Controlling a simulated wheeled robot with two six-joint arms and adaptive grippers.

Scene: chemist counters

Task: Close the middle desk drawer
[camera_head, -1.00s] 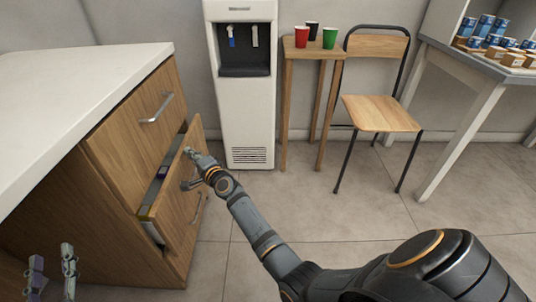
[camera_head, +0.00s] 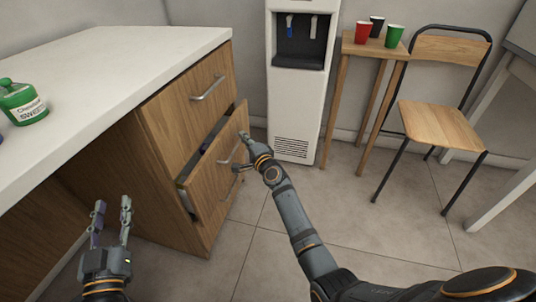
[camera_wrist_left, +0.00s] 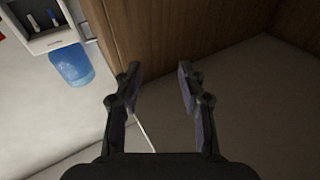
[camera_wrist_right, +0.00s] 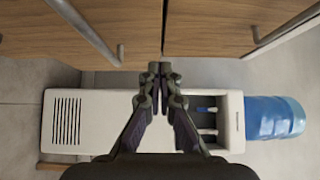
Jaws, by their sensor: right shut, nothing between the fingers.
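The middle desk drawer (camera_head: 214,168) is part-way out of the wooden cabinet under the white counter. A narrow dark gap shows along its top, smaller than before. Its front also shows in the right wrist view (camera_wrist_right: 85,22). My right gripper (camera_head: 243,135) is shut and empty, with its fingertips at the upper right part of the drawer front. In the right wrist view the fingertips (camera_wrist_right: 160,68) meet at the drawer front's edge; I cannot tell exact contact. My left gripper (camera_head: 112,204) is open and empty, low in front of the cabinet's side; it also shows in the left wrist view (camera_wrist_left: 158,75).
The drawer above (camera_head: 190,95) is shut, with a metal handle. A white water dispenser (camera_head: 296,110) stands just beyond the cabinet. A small table (camera_head: 372,46) with cups and a chair (camera_head: 438,125) stand to the right. The tiled floor before the cabinet is clear.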

